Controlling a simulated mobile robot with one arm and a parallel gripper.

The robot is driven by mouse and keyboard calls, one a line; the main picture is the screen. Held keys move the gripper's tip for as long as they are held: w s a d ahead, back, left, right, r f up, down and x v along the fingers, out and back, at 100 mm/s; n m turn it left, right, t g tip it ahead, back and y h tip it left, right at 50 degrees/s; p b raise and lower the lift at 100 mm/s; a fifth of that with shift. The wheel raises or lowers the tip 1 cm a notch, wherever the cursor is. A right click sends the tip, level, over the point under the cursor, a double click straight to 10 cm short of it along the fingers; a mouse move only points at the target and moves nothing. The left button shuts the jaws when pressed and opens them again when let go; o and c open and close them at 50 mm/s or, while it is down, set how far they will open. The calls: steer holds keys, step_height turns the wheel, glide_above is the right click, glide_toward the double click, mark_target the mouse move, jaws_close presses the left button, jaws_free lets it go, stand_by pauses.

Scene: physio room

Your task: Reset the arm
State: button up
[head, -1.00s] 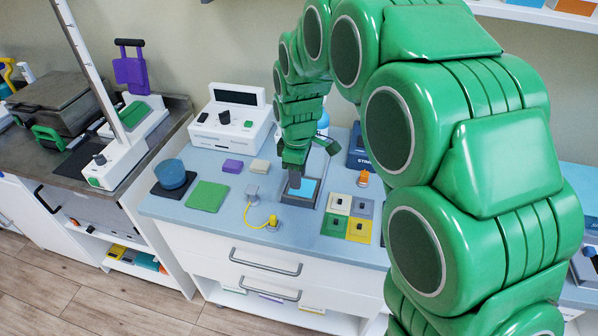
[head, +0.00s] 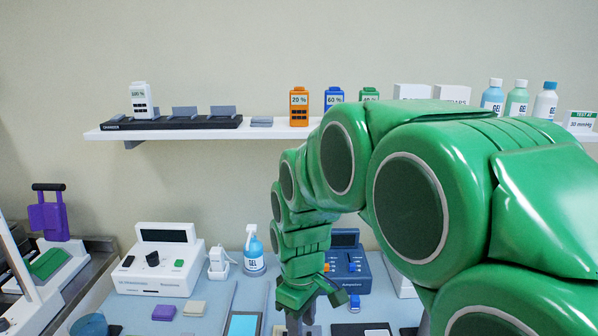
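My green arm rises on the right of the head view, arches over and comes down to my gripper (head: 300,316) near the bottom edge. The gripper points down over the blue worktop (head: 215,298), just right of a light blue pad (head: 243,324). Its fingertips are small and cut close to the frame's lower edge, so I cannot tell whether it is open or shut. I see no object clearly held in it.
A wall shelf (head: 200,134) with a charger, coloured battery packs and gel bottles runs behind my arm. A white console (head: 158,262), a spray bottle (head: 254,250) and a dark blue device (head: 347,268) stand on the worktop around the gripper.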

steer(key=s+d+r+m, duration=0.1)
steer(key=s+d+m, duration=0.4)
steer(key=s, duration=0.6)
steer(key=s+d+r+m+g, duration=0.1)
steer(key=s+d+r+m, duration=0.1)
steer(key=s+d+m, duration=0.4)
steer(key=s+d, duration=0.3)
steer(key=s, duration=0.3)
steer(key=shift+d+r, duration=0.15)
steer(key=shift+d, duration=0.1)
stand_by(0.6)
